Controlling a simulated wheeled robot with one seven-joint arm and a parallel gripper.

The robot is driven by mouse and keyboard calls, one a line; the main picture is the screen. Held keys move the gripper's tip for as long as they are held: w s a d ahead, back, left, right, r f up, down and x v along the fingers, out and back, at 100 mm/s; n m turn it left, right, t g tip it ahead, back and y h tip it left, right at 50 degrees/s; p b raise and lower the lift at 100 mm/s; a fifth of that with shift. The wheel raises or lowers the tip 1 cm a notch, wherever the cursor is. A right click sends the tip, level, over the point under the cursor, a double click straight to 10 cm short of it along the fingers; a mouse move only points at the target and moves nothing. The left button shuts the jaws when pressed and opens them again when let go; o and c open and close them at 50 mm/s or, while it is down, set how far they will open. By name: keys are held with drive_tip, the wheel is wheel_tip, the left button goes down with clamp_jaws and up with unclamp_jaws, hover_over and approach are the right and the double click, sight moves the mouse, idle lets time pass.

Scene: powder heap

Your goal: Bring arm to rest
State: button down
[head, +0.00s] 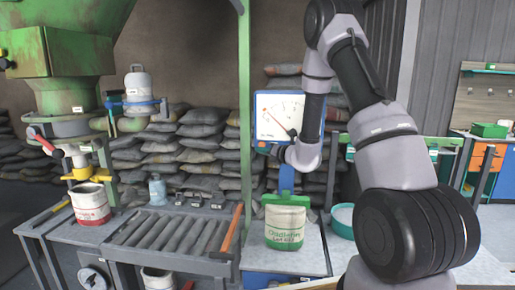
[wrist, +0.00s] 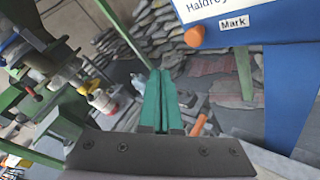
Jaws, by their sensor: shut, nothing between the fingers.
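My arm (head: 388,150) rises on the right of the head view, bends over at the top and comes down in front of the dial scale. Its wrist end (head: 303,155) is beside the lower right of the dial, and the fingers cannot be made out there. In the wrist view my gripper (wrist: 160,75) shows two green fingers pressed together with nothing between them. The fingers appear to be in free air, apart from the things behind them.
A blue-framed dial scale (head: 285,116) stands above a white and green labelled container (head: 285,226). A roller bench (head: 165,232), an orange-handled tool (head: 231,229) and a red-white can (head: 90,205) are left. A green post (head: 245,100) stands near my wrist. Sacks (head: 200,140) line the back.

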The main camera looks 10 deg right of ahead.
drive_tip(key=s+a+r+n+g+y, duration=0.3)
drive_tip(key=s+a+r+n+g, duration=0.2)
drive_tip(key=s+r+n, duration=0.45)
drive_tip(key=s+a+r+n+g+y, duration=0.2)
drive_tip(key=s+a+r+n+g, duration=0.25)
drive_tip(key=s+r+n, duration=0.45)
drive_tip(key=s+d+r+n+t+h, duration=0.1)
drive_tip(key=s+d+n+h, duration=0.4)
drive_tip(key=s+d+n, duration=0.2)
drive_tip(key=s+d+r+n+t+h, duration=0.1)
drive_tip(key=s+d+n+h, duration=0.4)
drive_tip(key=s, duration=0.7)
drive_tip(key=d+n, duration=0.2)
drive_tip(key=n, duration=0.1)
drive_tip(key=shift+s+d+r, duration=0.15)
drive_tip(key=shift+d+r, duration=0.2)
drive_tip(key=shift+d, duration=0.05)
